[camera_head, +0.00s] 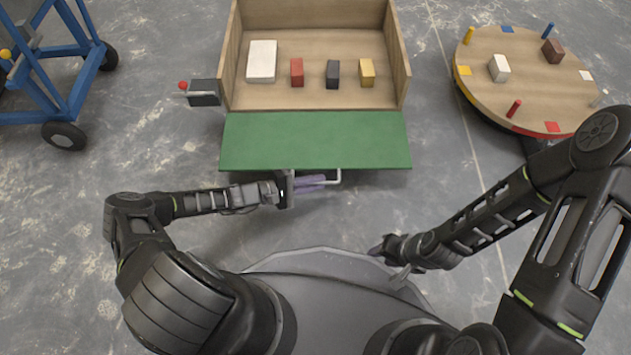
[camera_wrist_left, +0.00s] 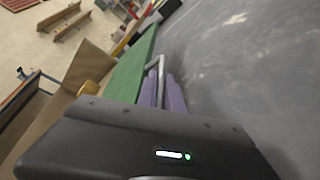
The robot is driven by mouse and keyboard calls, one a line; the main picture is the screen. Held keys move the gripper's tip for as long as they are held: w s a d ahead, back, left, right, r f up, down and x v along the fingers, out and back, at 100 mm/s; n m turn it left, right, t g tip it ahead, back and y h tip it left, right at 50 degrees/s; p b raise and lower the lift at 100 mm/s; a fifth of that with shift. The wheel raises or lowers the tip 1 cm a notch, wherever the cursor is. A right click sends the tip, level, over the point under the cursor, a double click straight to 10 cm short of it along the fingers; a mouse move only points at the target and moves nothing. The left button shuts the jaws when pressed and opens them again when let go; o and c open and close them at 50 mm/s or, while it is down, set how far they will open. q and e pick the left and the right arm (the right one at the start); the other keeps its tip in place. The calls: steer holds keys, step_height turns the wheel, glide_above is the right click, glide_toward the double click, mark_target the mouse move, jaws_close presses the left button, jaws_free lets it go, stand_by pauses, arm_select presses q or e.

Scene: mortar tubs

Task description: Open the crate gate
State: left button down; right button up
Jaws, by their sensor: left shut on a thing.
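The wooden crate (camera_head: 318,14) stands ahead in the head view. Its green gate (camera_head: 315,141) is folded down and lies flat toward me. A pale metal handle (camera_head: 334,178) shows at the gate's near edge. My left gripper (camera_head: 312,182) is shut on this handle; in the left wrist view its purple fingers (camera_wrist_left: 163,93) sit at the handle bar (camera_wrist_left: 160,75). The green gate also shows in the left wrist view (camera_wrist_left: 132,68). My right gripper (camera_head: 377,250) is away from the crate, low at right of centre; its finger gap is too small to tell.
Inside the crate are a white block (camera_head: 262,61), a red block (camera_head: 297,72), a black block (camera_head: 333,74) and a yellow block (camera_head: 367,72). A grey box with a red knob (camera_head: 204,92) is at the crate's left. A round table (camera_head: 530,75) stands right, a blue cart (camera_head: 55,75) left.

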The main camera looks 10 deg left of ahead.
stand_by(0.7)
arm_select(q)
steer(key=shift+r+p, duration=0.4)
steer(key=shift+p, duration=0.05)
step_height(320, 180, up, 8)
steer(key=w+n+g+p, duration=0.1)
steer(key=n+p, duration=0.1)
steer(key=p, duration=0.3)
steer(key=shift+w+a+f, duration=0.2)
steer(key=shift+w, duration=0.1)
steer(key=c, duration=1.5)
jaws_free()
steer(key=shift+a, duration=0.1)
steer(key=p+v, duration=0.2)
steer(key=v, duration=0.5)
steer(key=shift+s+a+r, duration=0.1)
steer(key=shift+s+a, duration=0.15)
